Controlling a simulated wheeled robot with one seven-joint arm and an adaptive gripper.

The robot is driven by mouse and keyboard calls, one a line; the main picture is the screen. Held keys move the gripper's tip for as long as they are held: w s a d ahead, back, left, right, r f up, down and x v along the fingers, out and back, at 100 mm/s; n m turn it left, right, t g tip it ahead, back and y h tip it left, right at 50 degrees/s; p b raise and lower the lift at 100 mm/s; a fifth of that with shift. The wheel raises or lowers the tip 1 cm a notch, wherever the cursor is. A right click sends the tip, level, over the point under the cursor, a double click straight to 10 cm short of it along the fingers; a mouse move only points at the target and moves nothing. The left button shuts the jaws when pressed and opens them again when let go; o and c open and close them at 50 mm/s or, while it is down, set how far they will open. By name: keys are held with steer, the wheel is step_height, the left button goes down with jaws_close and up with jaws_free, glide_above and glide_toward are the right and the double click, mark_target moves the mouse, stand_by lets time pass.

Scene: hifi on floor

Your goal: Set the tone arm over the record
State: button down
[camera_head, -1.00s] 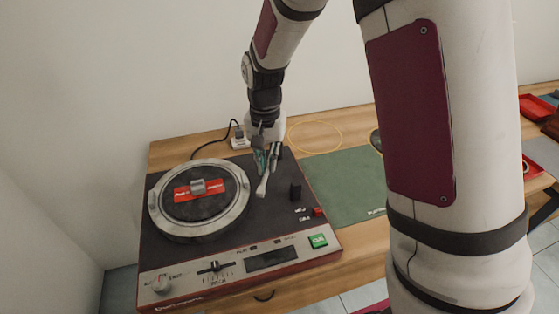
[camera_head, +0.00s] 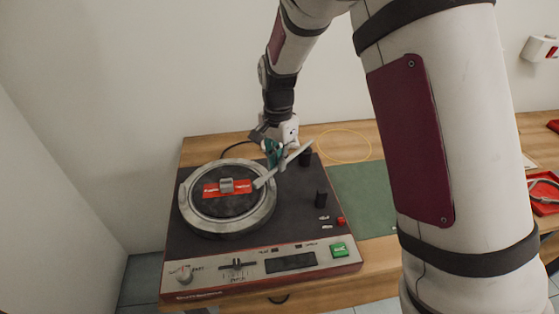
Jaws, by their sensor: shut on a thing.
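The turntable (camera_head: 200,254) stands on the wooden table. The record (camera_head: 208,205) lies on its round platter, dark with a red label and a small grey block at its centre. The pale tone arm (camera_head: 292,158) slants down to the left, and its head end (camera_head: 263,182) is over the record's right edge. Whether that end touches the record I cannot tell. My gripper (camera_head: 277,163) is shut on the tone arm, from above at the platter's right. My fingers hide part of the arm.
A red tray (camera_head: 543,192) is at the far right.

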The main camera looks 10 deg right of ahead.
steer(key=c, duration=1.7)
jaws_free()
steer(key=shift+o, duration=0.2)
step_height(320, 180, up, 12)
steer(key=shift+r, duration=0.1)
steer(key=s+d+r+n+t, duration=0.1)
steer(key=s+d+r+n, duration=0.15)
steer(key=s, duration=0.55)
steer(key=s+d+r+n+t, duration=0.1)
steer(key=s+d+r+n, duration=0.2)
steer(key=s, duration=0.4)
steer(key=s+d+r+n+t, duration=0.1)
steer(key=s+d+r+n, duration=0.15)
steer(key=s+r, duration=0.4)
steer(key=s+d+f+n+t, duration=0.1)
steer(key=s+f, duration=0.3)
steer(key=s, duration=0.4)
steer(key=shift+s+d+n+p, duration=0.4)
steer(key=shift+d+n, duration=0.1)
steer(key=shift+n, duration=0.1)
